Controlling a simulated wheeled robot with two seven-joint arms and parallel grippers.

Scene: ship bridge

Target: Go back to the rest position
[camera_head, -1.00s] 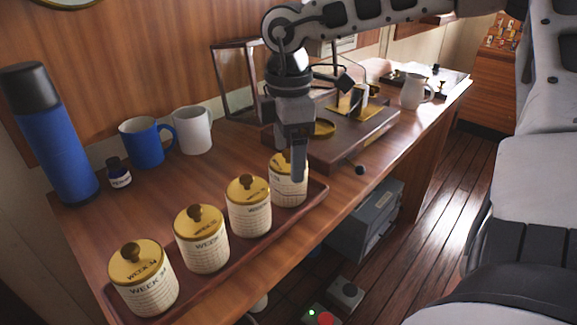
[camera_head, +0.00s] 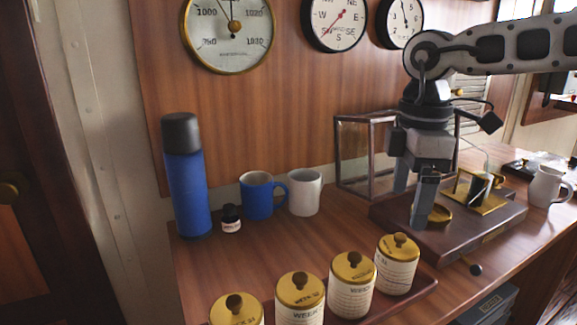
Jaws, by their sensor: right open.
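My right gripper (camera_head: 411,195) hangs pointing down from the arm that comes in at the upper right. Its two fingers are apart with nothing between them. It appears in front of the wooden instrument base (camera_head: 470,222), behind the rightmost canister (camera_head: 397,266); its height over the base is hard to judge. The canister stands upright with its brass lid on, at the right end of a row on a dark tray (camera_head: 418,289). My left gripper is not in view.
More lidded canisters (camera_head: 352,284) stand along the tray. A blue flask (camera_head: 187,190), an ink bottle (camera_head: 231,219), a blue mug (camera_head: 258,196) and a white mug (camera_head: 304,192) line the wall. A glass case (camera_head: 352,155) stands near the gripper. Bare desk lies between mugs and canisters.

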